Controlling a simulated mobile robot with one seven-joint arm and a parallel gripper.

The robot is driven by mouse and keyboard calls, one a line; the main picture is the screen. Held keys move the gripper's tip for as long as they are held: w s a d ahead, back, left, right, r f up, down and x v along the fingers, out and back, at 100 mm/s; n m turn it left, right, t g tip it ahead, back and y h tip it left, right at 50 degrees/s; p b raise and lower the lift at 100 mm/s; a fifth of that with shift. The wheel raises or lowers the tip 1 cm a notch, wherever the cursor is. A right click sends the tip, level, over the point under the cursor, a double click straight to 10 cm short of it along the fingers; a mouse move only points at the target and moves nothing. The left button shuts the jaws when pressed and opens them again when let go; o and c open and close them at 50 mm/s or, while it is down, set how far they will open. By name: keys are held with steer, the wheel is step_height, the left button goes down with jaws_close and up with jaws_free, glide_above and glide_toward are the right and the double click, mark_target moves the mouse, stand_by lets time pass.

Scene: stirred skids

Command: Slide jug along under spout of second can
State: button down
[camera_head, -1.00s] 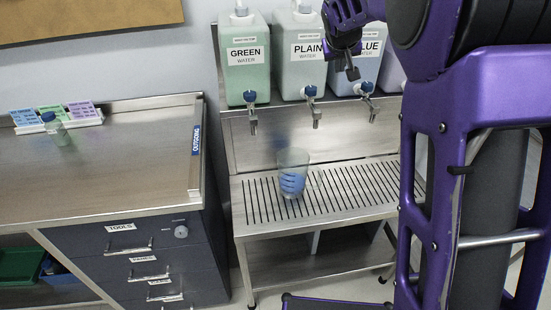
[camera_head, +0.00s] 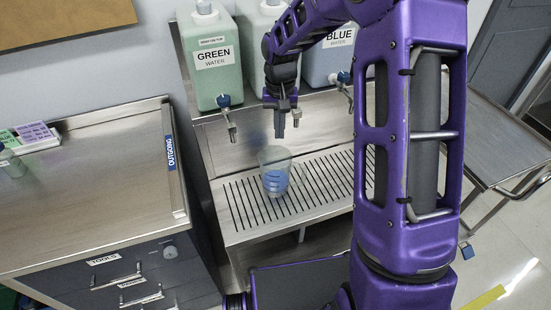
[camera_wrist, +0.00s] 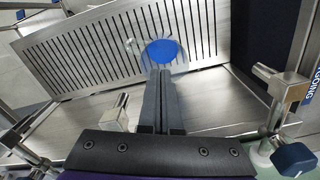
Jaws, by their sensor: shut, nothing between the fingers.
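The jug (camera_head: 264,160), a clear cup with blue liquid low in it, stands upright on the slotted drip tray (camera_head: 240,205), right of the green can's spout (camera_head: 232,130). It also shows in the wrist view (camera_wrist: 178,62). A spout (camera_wrist: 117,112) at the left of the wrist view appears to be the second can's. My gripper (camera_head: 281,136) is shut and empty, pointing down above and behind the jug. I cannot tell whether its tips touch it.
The green can (camera_head: 211,75) and blue can (camera_head: 330,65) flank the second can; their taps jut over the tray. A steel counter (camera_head: 90,200) with drawers stands left. The tray is bare on both sides of the jug.

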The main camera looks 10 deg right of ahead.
mark_target(279, 177)
step_height(279, 177, down, 20)
steer(key=b, duration=0.9)
steer(key=shift+r+b, duration=0.15)
steer(key=shift+b, duration=0.2)
steer(key=shift+s+a, duration=0.15)
steer(key=shift+s, duration=0.75)
step_height(279, 177, up, 20)
steer(key=p, duration=0.9)
steer(key=shift+p, duration=0.3)
